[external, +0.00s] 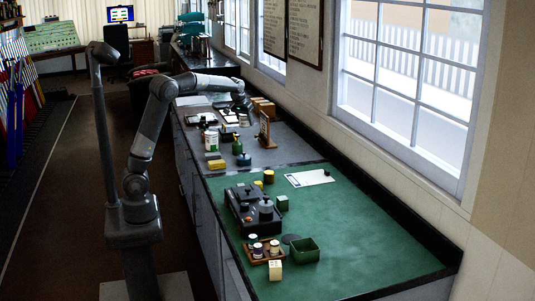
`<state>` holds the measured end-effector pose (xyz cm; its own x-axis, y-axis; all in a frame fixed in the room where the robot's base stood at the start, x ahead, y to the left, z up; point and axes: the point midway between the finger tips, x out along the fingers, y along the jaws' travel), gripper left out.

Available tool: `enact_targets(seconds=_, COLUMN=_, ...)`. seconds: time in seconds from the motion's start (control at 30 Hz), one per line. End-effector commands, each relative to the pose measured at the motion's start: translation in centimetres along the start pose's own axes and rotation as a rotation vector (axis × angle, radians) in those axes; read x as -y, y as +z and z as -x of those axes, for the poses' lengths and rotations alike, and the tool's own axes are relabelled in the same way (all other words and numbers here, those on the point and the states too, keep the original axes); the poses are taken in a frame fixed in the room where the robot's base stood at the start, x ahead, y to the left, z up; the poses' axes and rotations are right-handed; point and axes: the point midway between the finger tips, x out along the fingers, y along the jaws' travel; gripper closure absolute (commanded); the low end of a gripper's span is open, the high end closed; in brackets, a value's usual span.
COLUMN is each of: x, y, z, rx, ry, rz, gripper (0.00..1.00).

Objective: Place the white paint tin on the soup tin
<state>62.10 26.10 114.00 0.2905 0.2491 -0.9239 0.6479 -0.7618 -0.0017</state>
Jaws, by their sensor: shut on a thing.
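My arm reaches over the far part of the counter, and my gripper (245,108) is small and dark there, pointing down. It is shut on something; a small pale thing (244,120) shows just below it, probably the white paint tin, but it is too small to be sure. A white tin with a coloured label (211,141) stands upright on the grey counter, nearer the camera and left of my gripper. It may be the soup tin; its label cannot be read. The fingers are too small to make out.
A green bottle (237,146), a blue tin (243,159), a yellow block (216,164) and a wooden frame (264,130) stand nearby. Brown boxes (263,107) are by the wall. A black machine (247,210) and green bin (304,250) stand on the green mat (365,240), clear at right.

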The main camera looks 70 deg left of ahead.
Motion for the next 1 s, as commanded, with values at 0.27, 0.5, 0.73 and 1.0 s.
enact_targets(seconds=0.27, x=12.3, y=-0.8, z=1.2, rx=-0.001, ry=-0.08, rz=0.196, gripper=0.75)
enact_targets(seconds=0.5, x=16.3, y=-0.6, z=1.3, rx=0.001, ry=-0.105, rz=0.256, gripper=0.75)
enact_targets(seconds=0.73, x=20.6, y=-1.3, z=-1.9, rx=0.002, ry=-0.109, rz=0.263, gripper=0.75)
enact_targets(seconds=1.0, x=25.3, y=-2.3, z=-5.8, rx=0.001, ry=-0.107, rz=0.259, gripper=0.75)
